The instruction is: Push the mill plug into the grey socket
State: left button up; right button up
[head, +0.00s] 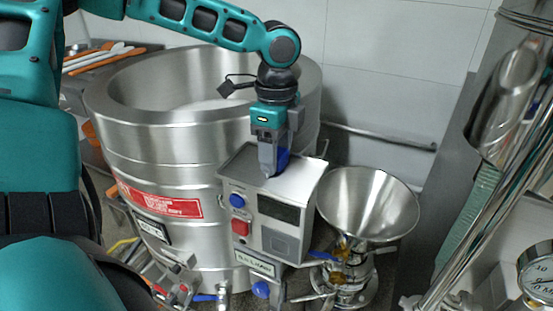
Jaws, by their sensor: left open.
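My left gripper (270,172) points down over the top of the steel control box (305,172), its fingertips near or at the box's top left. It is open. A blue part (283,159) shows beside the fingers; I cannot tell whether it is the mill plug or lies between them. The colloid mill (362,205), with its steel funnel, stands right of the box. A blue fitting (262,289) sits low under the box. I cannot make out the grey socket for certain. My right gripper is not in view.
A large open steel kettle (190,130) stands behind and left of the box. The box has a blue button, a red switch (240,227) and a dark display. Steel pipes and a pressure gauge (537,273) are at the right. A wall rail (380,136) runs behind the funnel.

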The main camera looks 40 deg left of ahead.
pick_arm(q)
jog(key=shift+c, duration=0.4)
jog(key=c, duration=0.6)
jog(key=shift+r, duration=0.1)
notch_tip(320, 180, up, 20)
jog(key=p, duration=0.3)
dwell(0.4)
